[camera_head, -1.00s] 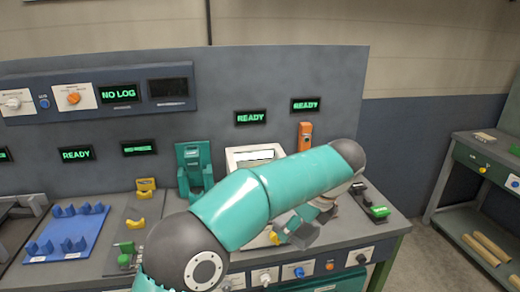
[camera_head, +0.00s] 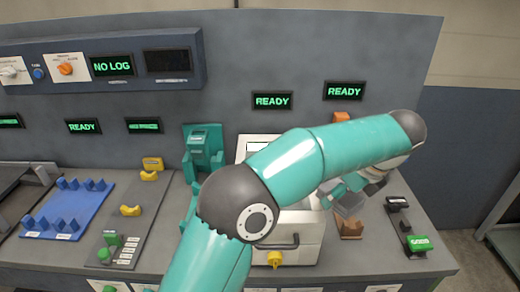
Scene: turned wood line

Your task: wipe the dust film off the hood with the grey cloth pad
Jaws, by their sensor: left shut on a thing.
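My left arm crosses the view from the bottom, and its gripper (camera_head: 343,191) is partly hidden behind its own wrist, right of the hood. It is shut on the grey cloth pad (camera_head: 351,204), of which only a part shows. The hood (camera_head: 298,226) is a pale box-like cover with a dark handle at its front, and my forearm hides much of it. I cannot make out the dust film. I cannot tell whether the pad touches anything. My right gripper is not in view.
A small brown block (camera_head: 351,230) stands just below the pad. A black device with a green button (camera_head: 418,243) is at the bench's right end. A teal fixture (camera_head: 203,150) stands behind my arm. A blue rack (camera_head: 68,208) lies at the left.

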